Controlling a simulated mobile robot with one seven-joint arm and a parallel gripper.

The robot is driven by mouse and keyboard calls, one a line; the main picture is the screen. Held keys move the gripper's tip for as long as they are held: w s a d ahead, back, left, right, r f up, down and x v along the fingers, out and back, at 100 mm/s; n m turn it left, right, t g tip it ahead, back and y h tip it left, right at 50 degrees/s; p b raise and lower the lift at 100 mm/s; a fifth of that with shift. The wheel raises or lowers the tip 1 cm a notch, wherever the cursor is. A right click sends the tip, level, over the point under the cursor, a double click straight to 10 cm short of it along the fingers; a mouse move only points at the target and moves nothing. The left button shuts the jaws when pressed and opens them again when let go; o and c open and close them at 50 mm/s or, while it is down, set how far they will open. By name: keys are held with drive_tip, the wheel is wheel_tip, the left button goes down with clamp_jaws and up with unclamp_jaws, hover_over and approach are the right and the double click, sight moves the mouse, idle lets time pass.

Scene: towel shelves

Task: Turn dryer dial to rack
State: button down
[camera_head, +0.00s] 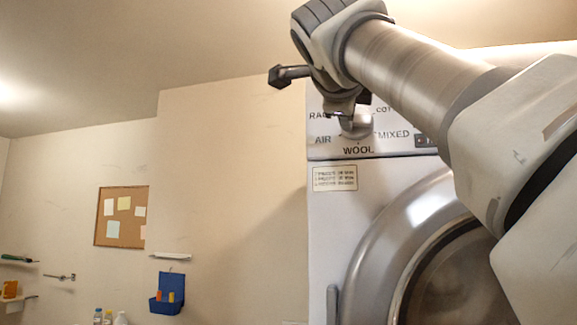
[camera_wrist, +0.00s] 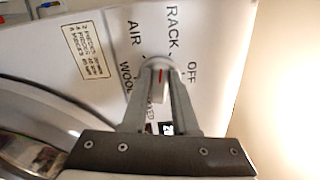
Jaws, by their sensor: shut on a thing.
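The dryer dial (camera_wrist: 158,72) is a round pale knob with a grip bar and a short red mark, on the dryer's control panel. My gripper (camera_wrist: 159,88) is shut on it, with one finger on each side of the bar. In the head view the dial (camera_head: 356,126) is partly hidden behind my gripper (camera_head: 349,112). The wrist view shows the RACK label (camera_wrist: 172,29) beyond the dial, between AIR and OFF. The red mark runs roughly up and down in that view; which label it points at is hard to tell.
The dryer's round door (camera_head: 408,215) is below the panel, with my arm crossing in front of it. A dark display (camera_head: 424,140) sits right of the dial. A printed notice (camera_head: 335,178) is under the panel. The wall left of the dryer is clear near my gripper.

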drive_tip(key=shift+r+m, duration=0.1)
drive_tip(key=shift+m, duration=1.6)
drive_tip(key=c, duration=0.7)
unclamp_jaws()
drive_tip(key=shift+r, duration=0.1)
drive_tip(key=shift+s, duration=0.15)
